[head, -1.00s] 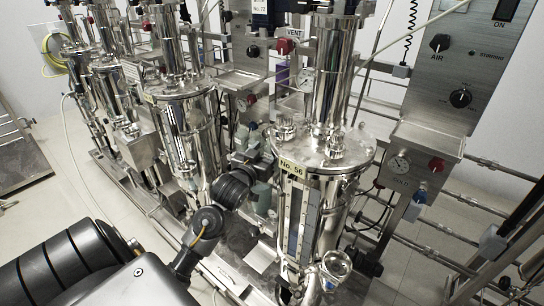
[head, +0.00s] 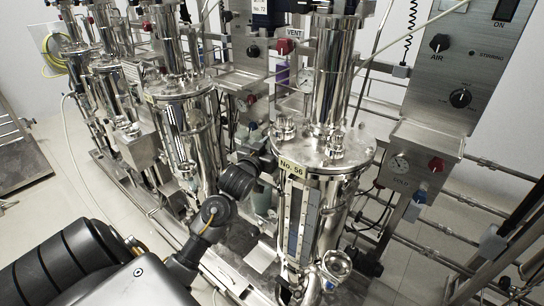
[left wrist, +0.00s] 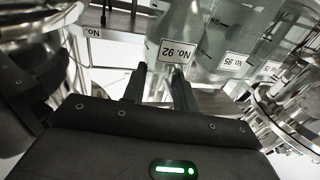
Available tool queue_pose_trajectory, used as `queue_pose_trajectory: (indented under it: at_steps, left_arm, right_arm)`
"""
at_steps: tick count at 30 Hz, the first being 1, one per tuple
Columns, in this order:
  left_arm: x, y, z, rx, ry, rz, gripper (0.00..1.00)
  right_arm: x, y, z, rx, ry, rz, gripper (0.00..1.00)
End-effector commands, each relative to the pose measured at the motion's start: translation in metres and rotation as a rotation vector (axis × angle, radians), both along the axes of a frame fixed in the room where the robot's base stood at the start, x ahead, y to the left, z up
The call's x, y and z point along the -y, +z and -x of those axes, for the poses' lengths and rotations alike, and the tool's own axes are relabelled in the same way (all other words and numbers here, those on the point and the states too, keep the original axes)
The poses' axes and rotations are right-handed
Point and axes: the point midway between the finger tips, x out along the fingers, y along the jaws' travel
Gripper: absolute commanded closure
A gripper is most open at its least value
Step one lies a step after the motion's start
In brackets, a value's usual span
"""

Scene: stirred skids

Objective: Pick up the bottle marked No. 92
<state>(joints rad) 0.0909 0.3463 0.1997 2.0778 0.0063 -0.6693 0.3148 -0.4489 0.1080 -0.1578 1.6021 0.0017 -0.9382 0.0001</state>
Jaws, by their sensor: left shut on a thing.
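In the left wrist view, a clear glass bottle marked No. 92 (left wrist: 178,25) appears upside down, its white label facing me. My left gripper (left wrist: 157,78) is shut on the bottle, with its two dark fingers at the end nearest the camera. A second clear bottle (left wrist: 226,40) with a No. 95 label stands just to its right. In the head view my left arm reaches between the steel vessels, and my left gripper is mostly hidden there. The No. 92 label cannot be read in the head view. My right gripper is not in view.
A steel vessel marked No. 56 (head: 318,160) stands close to the right of my left wrist. Another steel vessel (head: 185,125) stands to the left. Pipes, valves and a control panel (head: 455,80) crowd the back right. Open floor (head: 75,185) shows at left.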

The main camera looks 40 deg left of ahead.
Motion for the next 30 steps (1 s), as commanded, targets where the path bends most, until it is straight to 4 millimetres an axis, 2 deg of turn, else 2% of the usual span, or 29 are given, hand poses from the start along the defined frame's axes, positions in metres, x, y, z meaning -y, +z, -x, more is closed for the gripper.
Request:
queue_pose_trajectory:
  at_steps: [5, 10, 15, 19, 21, 26, 30]
  left_arm:
    - [0.0, -0.004, 0.0, -0.009, 0.0, 0.001, 1.0]
    - [0.0, 0.001, 0.0, -0.009, -0.001, 0.001, 1.0]
    - [0.0, 0.018, 0.0, -0.004, 0.0, 0.0, 1.0]
    - [0.0, 0.038, 0.0, -0.003, -0.001, -0.001, 1.0]
    - [0.005, 0.032, 0.016, -0.006, -0.002, 0.0, 1.0]
    - [0.013, 0.032, 0.052, -0.007, -0.001, 0.002, 1.0]
    - [0.022, 0.032, 0.088, -0.007, -0.001, 0.001, 1.0]
  right_arm:
    - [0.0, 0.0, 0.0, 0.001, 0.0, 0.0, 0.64]
    - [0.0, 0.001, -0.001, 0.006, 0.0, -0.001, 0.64]
    - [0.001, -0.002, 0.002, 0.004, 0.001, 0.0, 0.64]
    - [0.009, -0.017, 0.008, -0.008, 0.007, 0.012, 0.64]
    - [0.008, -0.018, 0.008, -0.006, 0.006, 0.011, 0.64]
    - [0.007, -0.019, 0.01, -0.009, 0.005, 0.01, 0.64]
    - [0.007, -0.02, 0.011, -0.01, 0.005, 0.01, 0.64]
